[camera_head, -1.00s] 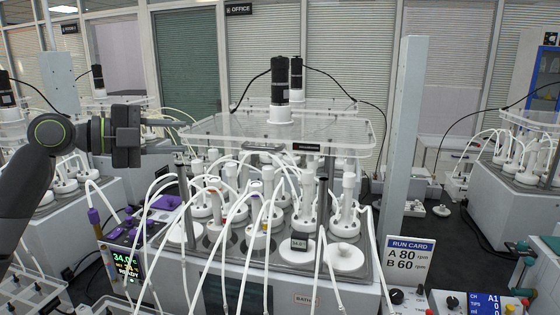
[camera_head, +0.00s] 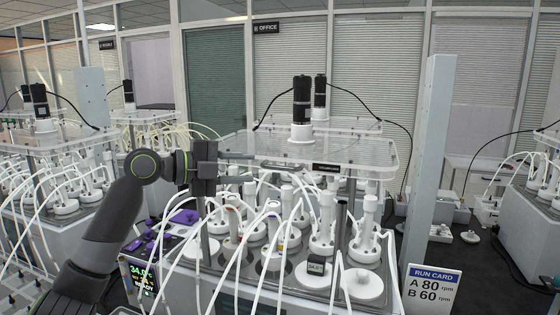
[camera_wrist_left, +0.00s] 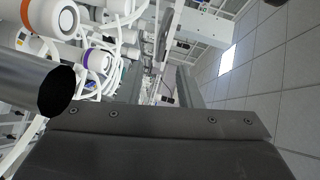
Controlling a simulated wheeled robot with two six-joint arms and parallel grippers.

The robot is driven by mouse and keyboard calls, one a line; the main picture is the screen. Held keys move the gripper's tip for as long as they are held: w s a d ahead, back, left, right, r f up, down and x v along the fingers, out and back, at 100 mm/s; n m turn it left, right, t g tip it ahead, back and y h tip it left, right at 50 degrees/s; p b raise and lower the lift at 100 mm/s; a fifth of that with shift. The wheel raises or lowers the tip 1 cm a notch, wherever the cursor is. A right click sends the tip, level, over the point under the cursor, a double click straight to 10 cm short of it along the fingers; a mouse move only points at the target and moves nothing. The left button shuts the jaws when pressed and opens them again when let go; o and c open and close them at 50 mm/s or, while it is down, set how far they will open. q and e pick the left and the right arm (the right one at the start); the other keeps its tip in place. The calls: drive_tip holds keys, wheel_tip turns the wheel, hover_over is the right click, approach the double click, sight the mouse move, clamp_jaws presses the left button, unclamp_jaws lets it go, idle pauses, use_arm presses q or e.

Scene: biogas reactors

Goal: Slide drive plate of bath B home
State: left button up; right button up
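The drive plate (camera_head: 350,152) is a clear sheet with a black motor (camera_head: 302,100) on a white base, level above the bath of white-capped bottles (camera_head: 322,232). A dark label (camera_head: 327,168) sits on its front edge. A grey bar-like part (camera_head: 282,165) shows left of the label. My left gripper (camera_head: 252,168) is at the plate's front left, its two fingers apart, one above the other, pointing right toward that bar. Contact cannot be told. The left wrist view also shows the fingers (camera_wrist_left: 158,82) apart, with nothing clearly between them. My right gripper is out of view.
A tall grey post (camera_head: 428,175) stands right of the plate. The run card (camera_head: 433,288) stands at front right. White tubes (camera_head: 235,265) loop in front of the bottles below my left arm. Other baths (camera_head: 52,180) stand at left and right.

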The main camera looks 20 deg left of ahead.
sight(276, 167)
use_arm(q)
drive_tip(key=p+x, duration=0.3)
drive_tip(key=x, duration=0.4)
drive_tip(key=shift+w+d+r, duration=0.1)
drive_tip(key=shift+w+d, duration=0.2)
drive_tip(key=shift+d, duration=0.05)
drive_tip(key=shift+w+d+p, duration=0.35)
drive_tip(key=shift+w+d, duration=0.05)
drive_tip(key=shift+d, duration=0.05)
drive_tip(key=shift+f, duration=0.25)
drive_tip(key=shift+c, duration=0.2)
clamp_jaws()
